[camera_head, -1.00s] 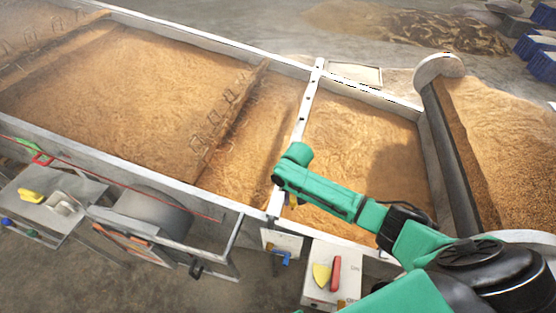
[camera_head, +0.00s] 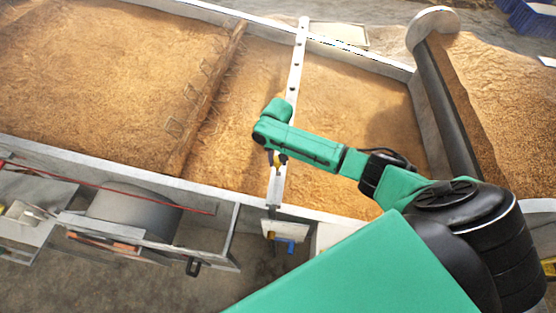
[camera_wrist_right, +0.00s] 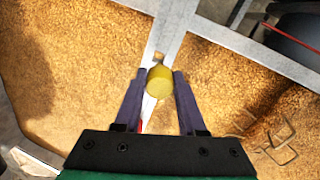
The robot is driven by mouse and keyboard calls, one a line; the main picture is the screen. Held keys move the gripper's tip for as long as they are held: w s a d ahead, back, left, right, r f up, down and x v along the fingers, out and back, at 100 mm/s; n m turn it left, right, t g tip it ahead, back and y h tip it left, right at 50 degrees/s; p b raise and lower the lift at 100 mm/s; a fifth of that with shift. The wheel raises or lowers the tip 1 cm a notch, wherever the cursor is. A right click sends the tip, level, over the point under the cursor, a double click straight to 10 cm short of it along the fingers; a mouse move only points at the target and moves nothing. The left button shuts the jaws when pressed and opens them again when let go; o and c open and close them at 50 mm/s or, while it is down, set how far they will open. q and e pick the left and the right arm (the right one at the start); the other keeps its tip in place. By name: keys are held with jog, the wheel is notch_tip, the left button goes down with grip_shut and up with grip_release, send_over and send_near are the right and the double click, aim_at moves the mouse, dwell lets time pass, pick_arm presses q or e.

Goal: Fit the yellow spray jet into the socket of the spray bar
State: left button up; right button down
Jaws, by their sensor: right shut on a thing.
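The spray bar (camera_head: 296,62) is a pale bar with a row of dark holes, lying across the grain bed. My right gripper (camera_head: 276,158) is over the near end of the bar, pointing down. In the right wrist view, the fingers (camera_wrist_right: 159,88) are shut on the yellow spray jet (camera_wrist_right: 159,80), a short yellow cylinder. The bar shows behind and below the jet in the wrist view (camera_wrist_right: 148,112). The socket under the jet is hidden, and I cannot tell whether the jet touches the bar. My left gripper is not in view.
The bed's near wall (camera_head: 120,166) runs below the bar, with a drum (camera_head: 135,208) and a metal frame outside it. A blue-handled item (camera_head: 291,246) hangs by the near wall. Wire loops (camera_head: 190,92) stand in the grain on the left. A roller (camera_head: 445,100) stands at right.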

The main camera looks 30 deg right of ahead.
jog(key=shift+s+r, duration=0.1)
jog(key=shift+s, duration=0.1)
jog(key=s+a+r+n+b, duration=0.4)
jog(key=s+a+b, duration=0.1)
jog(key=s, duration=0.3)
jog(key=m+p, duration=0.4)
send_over(278, 169)
notch_tip(278, 169, down, 4)
jog(key=shift+s+f, duration=0.1)
jog(key=shift+f, duration=0.15)
jog(key=shift+f+b, duration=1.4)
jog(key=shift+b, duration=0.45)
jog(key=shift+f+b, duration=0.2)
jog(key=shift+b, duration=0.3)
jog(key=shift+f, duration=0.5)
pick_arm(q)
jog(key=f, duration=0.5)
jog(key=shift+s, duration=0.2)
pick_arm(e)
jog(key=shift+f, duration=0.25)
